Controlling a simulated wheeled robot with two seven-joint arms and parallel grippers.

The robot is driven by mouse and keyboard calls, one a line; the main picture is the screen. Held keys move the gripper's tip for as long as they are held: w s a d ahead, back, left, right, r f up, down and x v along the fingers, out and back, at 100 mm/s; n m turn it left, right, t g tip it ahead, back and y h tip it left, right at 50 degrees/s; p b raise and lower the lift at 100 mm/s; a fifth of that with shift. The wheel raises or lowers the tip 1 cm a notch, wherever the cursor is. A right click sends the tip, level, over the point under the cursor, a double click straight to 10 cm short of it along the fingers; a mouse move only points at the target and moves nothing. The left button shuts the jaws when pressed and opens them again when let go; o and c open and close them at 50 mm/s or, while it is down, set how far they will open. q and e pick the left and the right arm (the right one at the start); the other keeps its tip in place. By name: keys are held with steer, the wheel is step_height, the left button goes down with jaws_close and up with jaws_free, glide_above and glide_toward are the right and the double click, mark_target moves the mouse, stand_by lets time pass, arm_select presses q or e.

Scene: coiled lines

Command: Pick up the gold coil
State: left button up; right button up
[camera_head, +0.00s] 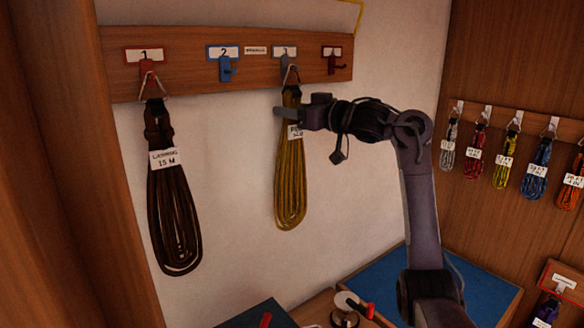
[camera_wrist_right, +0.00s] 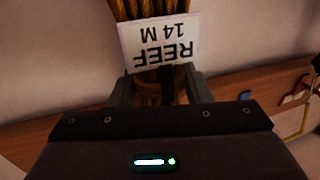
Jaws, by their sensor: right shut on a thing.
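The gold coil (camera_head: 290,185) hangs against the pale wall from the grey hook (camera_head: 289,66) under the label 3. A metal loop joins it to the hook. My right gripper (camera_head: 281,113) is shut on the coil's upper part, just above its white tag. In the right wrist view the fingers (camera_wrist_right: 163,90) stand on either side of the gold coil (camera_wrist_right: 131,8), and its tag (camera_wrist_right: 160,43) reads REEF 14 M, upside down. My left gripper is not in view.
A dark coil (camera_head: 174,210) marked 15 M hangs on red hook 1. Blue hook 2 (camera_head: 227,70) and the dark red hook (camera_head: 335,65) are empty. Several coloured coils hang on the right wall (camera_head: 504,172). A blue mat (camera_head: 480,292) lies below right.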

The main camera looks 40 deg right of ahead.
jaws_close()
steer(key=shift+r, duration=0.1)
steer(key=shift+r, duration=0.25)
steer(key=shift+r+b, duration=0.45)
steer(key=shift+s+f, duration=0.1)
steer(key=shift+s, duration=0.2)
steer(key=s+a+b, duration=0.2)
steer(key=s+b, duration=0.8)
steer(key=s, duration=0.7)
steer(key=shift+s+b, duration=0.15)
steer(key=shift+b, duration=0.25)
